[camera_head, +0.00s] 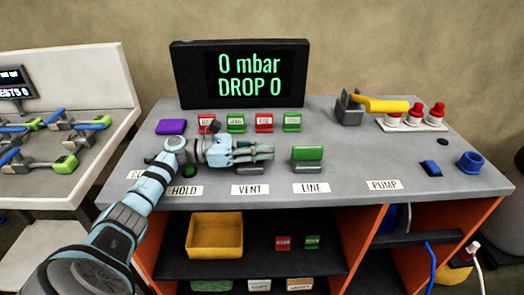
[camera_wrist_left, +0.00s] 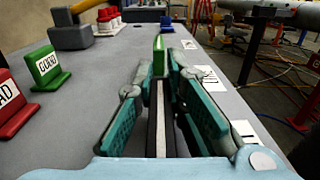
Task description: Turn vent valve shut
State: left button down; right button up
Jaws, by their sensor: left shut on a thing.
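My left gripper (camera_head: 268,152) reaches in from the left, low over the bench above the VENT label (camera_head: 250,190). Its fingers cover most of the vent valve; a grey part (camera_head: 252,171) shows just below them. In the left wrist view the gripper (camera_wrist_left: 165,85) has its teal fingers on both sides of a long dark bar (camera_wrist_left: 163,130), shut on it. This appears to be the vent valve's handle. The bar lies along the fingers. Its exact turn angle is hard to tell in the head view. My right gripper is not in view.
The green line valve (camera_head: 308,153) stands just right of the fingertips. Red and green tags (camera_head: 236,123) stand behind the gripper, below the display (camera_head: 240,75) reading 0 mbar, DROP 0. A yellow-handled pump lever (camera_head: 380,104) is at the back right.

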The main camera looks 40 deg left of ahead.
pick_arm(q)
jog(key=c, duration=1.6)
grip_release()
jog(key=shift+d, duration=0.1)
notch_tip(320, 180, up, 10)
jog(key=shift+r, duration=0.1)
jog(key=shift+s, duration=0.1)
